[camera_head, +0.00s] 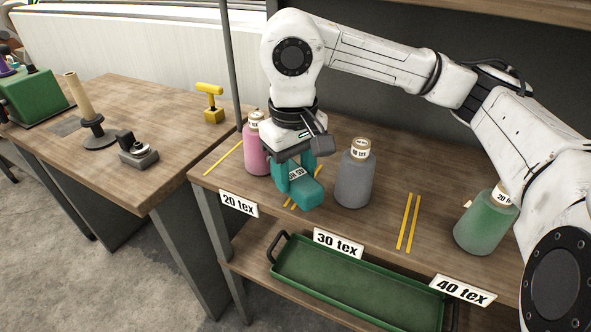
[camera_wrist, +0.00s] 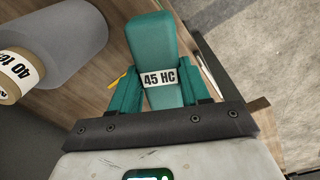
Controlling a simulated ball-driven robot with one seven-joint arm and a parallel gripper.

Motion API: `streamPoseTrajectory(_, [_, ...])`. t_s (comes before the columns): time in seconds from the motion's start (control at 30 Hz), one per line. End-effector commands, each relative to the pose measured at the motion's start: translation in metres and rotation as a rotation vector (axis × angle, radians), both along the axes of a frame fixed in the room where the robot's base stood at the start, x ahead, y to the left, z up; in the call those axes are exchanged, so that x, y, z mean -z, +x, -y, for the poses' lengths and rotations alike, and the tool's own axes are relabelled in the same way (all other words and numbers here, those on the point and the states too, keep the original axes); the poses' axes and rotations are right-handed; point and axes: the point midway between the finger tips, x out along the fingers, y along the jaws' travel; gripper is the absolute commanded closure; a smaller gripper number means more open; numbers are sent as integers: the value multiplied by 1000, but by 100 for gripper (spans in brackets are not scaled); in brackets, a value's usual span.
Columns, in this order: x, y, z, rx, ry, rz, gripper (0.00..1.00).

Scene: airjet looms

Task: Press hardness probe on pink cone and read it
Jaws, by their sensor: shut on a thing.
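The pink cone (camera_head: 257,157) stands upright at the left end of the wooden shelf, by the 20 tex sign. My gripper (camera_head: 298,172) is just right of it, pointing down, shut on the teal hardness probe (camera_head: 306,193). In the wrist view, the probe (camera_wrist: 152,45) sits between the teal fingers of my gripper (camera_wrist: 160,82). Its white label reads 45 HC. The probe is between the pink cone and the grey cone (camera_head: 355,180); contact with the pink cone cannot be made out. The pink cone is not seen in the wrist view.
The grey cone also shows close by in the wrist view (camera_wrist: 50,40). A green cone (camera_head: 485,228) stands at the right. Yellow strips (camera_head: 408,222) mark the shelf. A green tray (camera_head: 345,290) lies below. A side table (camera_head: 110,150) holds a spindle, a small device and a yellow tool.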

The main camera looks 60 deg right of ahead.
Motion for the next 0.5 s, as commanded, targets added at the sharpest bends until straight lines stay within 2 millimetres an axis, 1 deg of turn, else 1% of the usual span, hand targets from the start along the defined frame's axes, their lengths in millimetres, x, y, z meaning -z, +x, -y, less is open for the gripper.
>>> streamPoseTrajectory(0.5, [0,4,2,0,0,0,95])
